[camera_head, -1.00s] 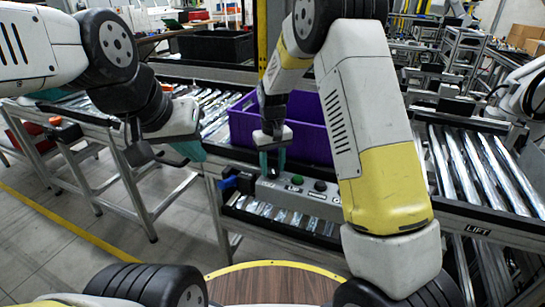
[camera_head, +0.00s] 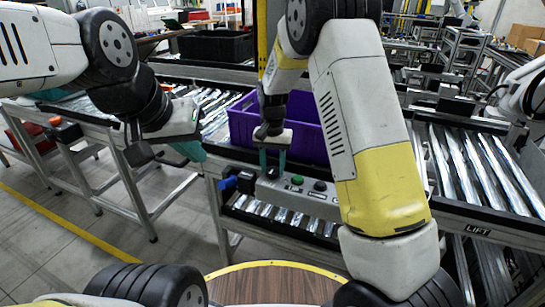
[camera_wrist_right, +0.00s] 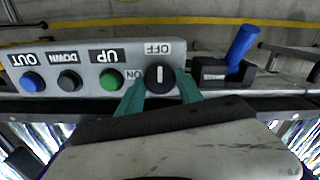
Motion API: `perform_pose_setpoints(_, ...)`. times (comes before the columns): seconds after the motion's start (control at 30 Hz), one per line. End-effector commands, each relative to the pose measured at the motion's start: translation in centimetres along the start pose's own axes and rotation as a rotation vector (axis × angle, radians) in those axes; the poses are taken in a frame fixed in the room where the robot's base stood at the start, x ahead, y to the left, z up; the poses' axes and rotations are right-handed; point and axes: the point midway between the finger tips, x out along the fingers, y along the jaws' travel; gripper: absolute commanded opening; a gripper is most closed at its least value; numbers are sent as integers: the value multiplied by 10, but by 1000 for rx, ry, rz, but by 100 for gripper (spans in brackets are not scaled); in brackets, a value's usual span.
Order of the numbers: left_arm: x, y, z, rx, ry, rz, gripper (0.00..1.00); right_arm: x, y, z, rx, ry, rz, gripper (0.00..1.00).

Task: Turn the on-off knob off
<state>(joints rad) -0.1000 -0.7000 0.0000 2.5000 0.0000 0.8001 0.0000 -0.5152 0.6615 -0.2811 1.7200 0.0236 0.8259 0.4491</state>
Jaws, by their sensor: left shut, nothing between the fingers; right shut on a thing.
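The on-off knob (camera_wrist_right: 159,78) is a round black knob with a white line on a grey control box (camera_head: 318,195). In the right wrist view, which shows the box upside down, the white line stands upright in line with the OFF label (camera_wrist_right: 157,48); the ON label (camera_wrist_right: 134,74) is to the left. My right gripper (camera_wrist_right: 161,84) has its teal fingers on both sides of the knob, shut on it. My left gripper (camera_head: 191,151) is shut and empty, away from the box.
Green (camera_wrist_right: 111,79), black (camera_wrist_right: 69,80) and blue (camera_wrist_right: 32,81) buttons sit in a row beside the knob. A blue-handled part (camera_wrist_right: 241,43) stands close by the box's end. A purple crate (camera_head: 308,128) sits on the conveyor behind my right gripper.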

Motion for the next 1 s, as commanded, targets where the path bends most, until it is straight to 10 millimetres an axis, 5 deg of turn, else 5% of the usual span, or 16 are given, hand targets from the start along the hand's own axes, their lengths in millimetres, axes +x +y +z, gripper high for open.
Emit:
perform_pose_setpoints(0.37, 0, 0, 0, 0, 0, 0, 0, -1, 0, -1, 7, 3, -3, 2)
perform_pose_setpoints(0.4, 0, 0, 0, 0, 0, 0, 0, -1, 0, -1, 7, 3, -3, 44)
perform_pose_setpoints(0.5, 0, 0, 0, 0, 0, 0, 0, -1, 0, -1, 7, 3, -2, 64)
perform_pose_setpoints(0.83, 0, 0, 0, 0, 0, 0, 0, -2, 0, 0, 6, 1, -1, 64)
perform_pose_setpoints(1.0, 0, 0, 0, 0, 0, 0, 0, -21, -1, -1, 5, 5, -4, 64)
